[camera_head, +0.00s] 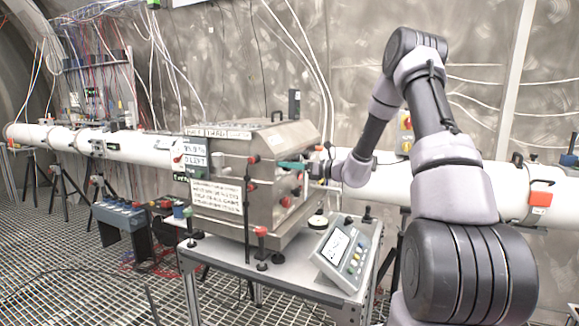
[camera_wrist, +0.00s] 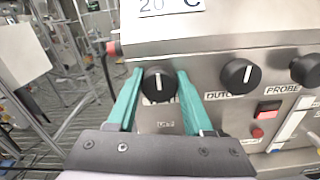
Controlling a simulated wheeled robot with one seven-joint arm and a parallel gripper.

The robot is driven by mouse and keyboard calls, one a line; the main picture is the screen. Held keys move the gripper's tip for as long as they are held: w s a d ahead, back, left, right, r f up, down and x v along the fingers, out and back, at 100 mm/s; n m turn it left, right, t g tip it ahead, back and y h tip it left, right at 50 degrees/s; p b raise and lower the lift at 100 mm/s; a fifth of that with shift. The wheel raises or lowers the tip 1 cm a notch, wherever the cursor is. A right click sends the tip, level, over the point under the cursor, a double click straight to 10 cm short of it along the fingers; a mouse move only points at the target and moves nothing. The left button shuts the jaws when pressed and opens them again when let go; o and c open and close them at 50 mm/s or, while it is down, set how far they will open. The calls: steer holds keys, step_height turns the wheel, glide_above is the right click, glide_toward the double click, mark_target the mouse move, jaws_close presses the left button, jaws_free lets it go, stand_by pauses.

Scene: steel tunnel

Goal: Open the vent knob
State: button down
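A round black knob (camera_wrist: 158,84) with a white pointer line, pointing up, is on the steel front panel in the wrist view. The label under it is partly hidden and I cannot read it in full. My gripper (camera_wrist: 160,74) has its two teal fingers on either side of this knob, with a slight gap between fingers and knob; I cannot tell whether either one touches it. In the head view my gripper (camera_head: 293,165) reaches to the right face of the steel box (camera_head: 232,165), and the knob is hidden there.
To the right on the panel are a second black knob (camera_wrist: 240,76), a third knob (camera_wrist: 306,70) labelled PROBE and a red switch (camera_wrist: 267,111). A control unit (camera_head: 343,252) stands on the table (camera_head: 300,283) below. A white pipe (camera_head: 470,190) runs behind.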

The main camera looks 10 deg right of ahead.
steer(key=shift+n, duration=0.4)
steer(key=n, duration=0.3)
steer(key=shift+n, duration=0.4)
steer(key=n, duration=0.4)
steer(key=shift+s, duration=0.1)
steer(key=n, duration=0.5)
steer(key=shift+a+f+n, duration=0.1)
steer(key=shift+n, duration=0.3)
steer(key=n, duration=0.4)
steer(key=shift+s+f+n, duration=0.1)
steer(key=shift+n, duration=0.2)
steer(key=n, duration=0.6)
steer(key=shift+f, duration=0.15)
steer(key=n, duration=0.6)
steer(key=shift+f+n, duration=0.1)
steer(key=shift+n, duration=0.3)
